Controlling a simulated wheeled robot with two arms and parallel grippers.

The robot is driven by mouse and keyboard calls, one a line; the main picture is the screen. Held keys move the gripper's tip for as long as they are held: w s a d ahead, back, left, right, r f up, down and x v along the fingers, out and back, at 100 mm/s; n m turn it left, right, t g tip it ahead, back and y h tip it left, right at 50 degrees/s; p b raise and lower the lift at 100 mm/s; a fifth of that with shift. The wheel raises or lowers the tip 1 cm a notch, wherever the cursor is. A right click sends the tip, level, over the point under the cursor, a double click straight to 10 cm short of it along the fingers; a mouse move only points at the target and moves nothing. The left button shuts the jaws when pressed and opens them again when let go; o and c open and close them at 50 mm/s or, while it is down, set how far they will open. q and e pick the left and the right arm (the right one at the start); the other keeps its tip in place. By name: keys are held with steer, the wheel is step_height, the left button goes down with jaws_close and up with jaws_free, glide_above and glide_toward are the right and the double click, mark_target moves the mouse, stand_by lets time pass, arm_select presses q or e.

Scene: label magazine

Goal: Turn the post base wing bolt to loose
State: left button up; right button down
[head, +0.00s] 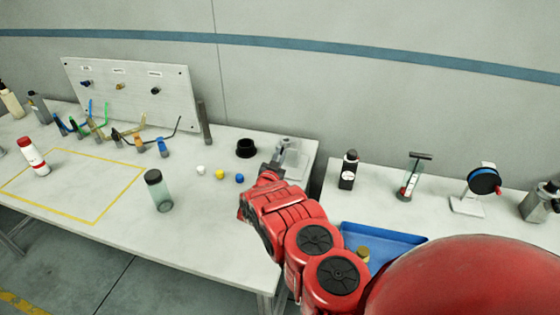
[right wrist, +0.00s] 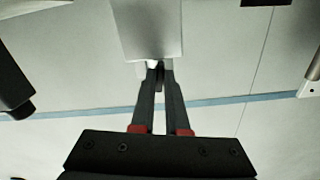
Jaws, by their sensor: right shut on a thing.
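A grey metal fixture (head: 289,150) with a pale flat base stands at the back right corner of the long table. My right arm reaches to it, and its hand covers the fixture's near side in the head view. In the right wrist view my right gripper (right wrist: 159,70) has its two dark fingers close together, shut on a small piece at the fixture. A pale grey block (right wrist: 148,28) of the fixture is just beyond the fingertips. The wing bolt is mostly hidden by the fingers, and its angle cannot be told. My left gripper is not in view.
A black cup (head: 246,148) stands just left of the fixture. White, yellow and blue caps (head: 219,174) and a green-grey jar (head: 159,192) are further left. Right of a gap, a second table holds a black bottle (head: 348,170) and a blue tray (head: 382,238).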

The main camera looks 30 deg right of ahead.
steer(key=shift+f+n+b, duration=0.1)
steer(key=shift+n+b, duration=0.9)
steer(key=shift+n, duration=0.2)
steer(key=c, duration=0.9)
jaws_free()
